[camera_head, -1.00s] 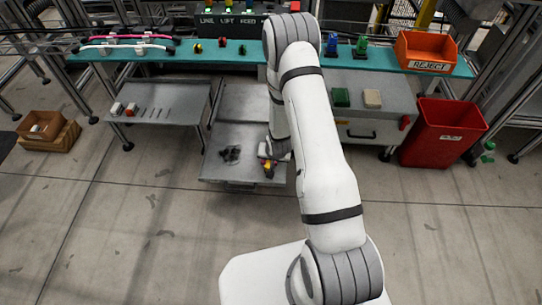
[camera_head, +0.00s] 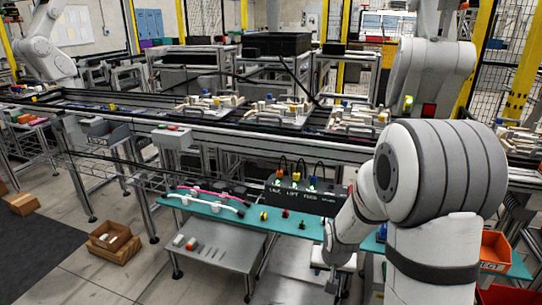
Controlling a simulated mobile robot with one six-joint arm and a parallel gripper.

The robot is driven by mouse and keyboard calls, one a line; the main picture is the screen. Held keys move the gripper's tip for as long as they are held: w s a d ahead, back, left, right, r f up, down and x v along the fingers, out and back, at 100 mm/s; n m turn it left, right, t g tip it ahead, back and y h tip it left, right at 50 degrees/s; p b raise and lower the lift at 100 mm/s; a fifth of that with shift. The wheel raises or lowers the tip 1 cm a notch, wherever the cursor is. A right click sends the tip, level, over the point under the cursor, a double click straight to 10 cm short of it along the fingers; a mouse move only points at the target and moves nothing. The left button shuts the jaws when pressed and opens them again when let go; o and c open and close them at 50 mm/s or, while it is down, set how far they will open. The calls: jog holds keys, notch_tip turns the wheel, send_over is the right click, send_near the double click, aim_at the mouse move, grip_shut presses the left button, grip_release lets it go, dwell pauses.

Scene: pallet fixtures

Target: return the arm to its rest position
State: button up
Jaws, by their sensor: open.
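My arm (camera_head: 440,175) fills the right side of the head view, with its elbow raised high. The forearm runs down and left to the wrist in front of the teal shelf. My gripper (camera_head: 333,284) is at the end of the wrist, low in the picture, small and partly hidden by the wrist. It is open, and I see nothing held in it.
The teal shelf (camera_head: 262,222) carries a black LINE/LIFT/FEED panel (camera_head: 305,197) with cables. A grey side table (camera_head: 212,245) stands below it. The orange REJECT bin (camera_head: 494,252) is at right, and a cardboard box (camera_head: 113,243) is on the floor at left. The conveyor with loaded pallets lies behind.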

jog(key=s+r+p, duration=0.4)
jog(key=s+r, duration=0.3)
jog(key=r, duration=0.3)
jog(key=s+r+n+p, duration=0.1)
jog(key=s+r+p, duration=0.3)
jog(key=s+r, duration=0.3)
jog(key=s+r+n+g+p, duration=0.1)
jog(key=s+r+p, duration=0.4)
jog(key=r, duration=0.9)
jog(key=shift+s+a+r, duration=0.4)
jog(key=shift+s, duration=0.55)
jog(key=shift+c, duration=0.8)
